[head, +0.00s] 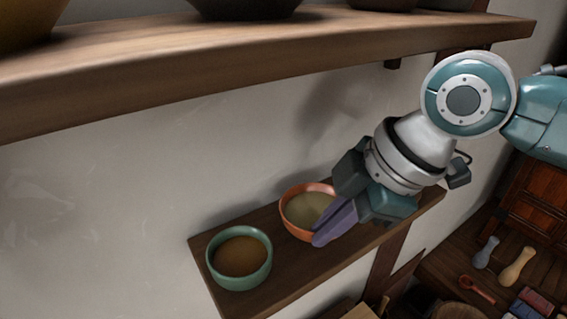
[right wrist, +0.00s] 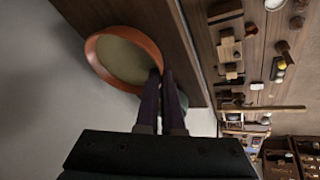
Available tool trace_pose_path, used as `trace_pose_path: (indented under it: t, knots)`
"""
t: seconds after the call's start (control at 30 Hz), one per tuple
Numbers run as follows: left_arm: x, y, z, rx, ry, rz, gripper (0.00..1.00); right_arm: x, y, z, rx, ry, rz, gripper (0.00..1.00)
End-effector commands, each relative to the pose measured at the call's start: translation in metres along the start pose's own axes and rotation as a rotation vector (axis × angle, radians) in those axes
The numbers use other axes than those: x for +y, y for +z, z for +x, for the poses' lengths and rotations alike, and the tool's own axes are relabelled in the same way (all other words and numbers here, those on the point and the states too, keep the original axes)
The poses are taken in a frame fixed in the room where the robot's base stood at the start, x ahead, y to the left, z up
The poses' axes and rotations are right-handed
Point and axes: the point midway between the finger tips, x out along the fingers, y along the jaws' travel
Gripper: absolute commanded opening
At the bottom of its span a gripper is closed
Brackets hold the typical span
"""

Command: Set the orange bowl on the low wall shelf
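The orange bowl (head: 293,221), greyish-green inside, is upright at the low wall shelf (head: 311,270). It appears to rest on the board, though its underside is hidden. My right gripper (head: 332,227) comes in from the upper right, its purple fingers at the bowl's right rim and covering part of it. In the right wrist view, the two fingers (right wrist: 161,75) are close together with the rim of the orange bowl (right wrist: 97,66) between them. My left gripper is in neither view.
A green bowl (head: 240,283) with brown inside stands on the low shelf, left of the orange bowl. A thick upper shelf (head: 270,72) with dark vessels runs above. Several tools and small items lie at the lower right.

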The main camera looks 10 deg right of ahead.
Motion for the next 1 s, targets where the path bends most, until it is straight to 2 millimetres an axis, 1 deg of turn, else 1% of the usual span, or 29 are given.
trace_pose_path:
  t: [0.17, 0.2, 0.47, 0.77, 0.87, 1.0]
  knots:
    - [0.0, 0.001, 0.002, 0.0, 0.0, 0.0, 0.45, -0.001, 0.001, 0.002, 0.001, 0.0, 0.0, 0.0]
    - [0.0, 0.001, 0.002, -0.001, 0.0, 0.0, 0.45, -0.001, 0.001, 0.002, 0.0, -0.001, 0.0, 0.07]
    - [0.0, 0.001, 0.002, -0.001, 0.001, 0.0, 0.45, -0.001, 0.001, 0.002, 0.0, -0.001, 0.001, 0.35]
    - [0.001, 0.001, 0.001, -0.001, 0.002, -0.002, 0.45, 0.0, 0.001, -0.001, 0.0, 0.0, 0.0, 0.35]
    - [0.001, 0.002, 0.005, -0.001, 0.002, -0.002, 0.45, 0.001, 0.001, -0.01, 0.001, 0.002, -0.001, 0.35]
    - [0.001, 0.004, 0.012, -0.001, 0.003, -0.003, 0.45, 0.001, 0.001, -0.031, 0.002, 0.005, -0.002, 0.35]
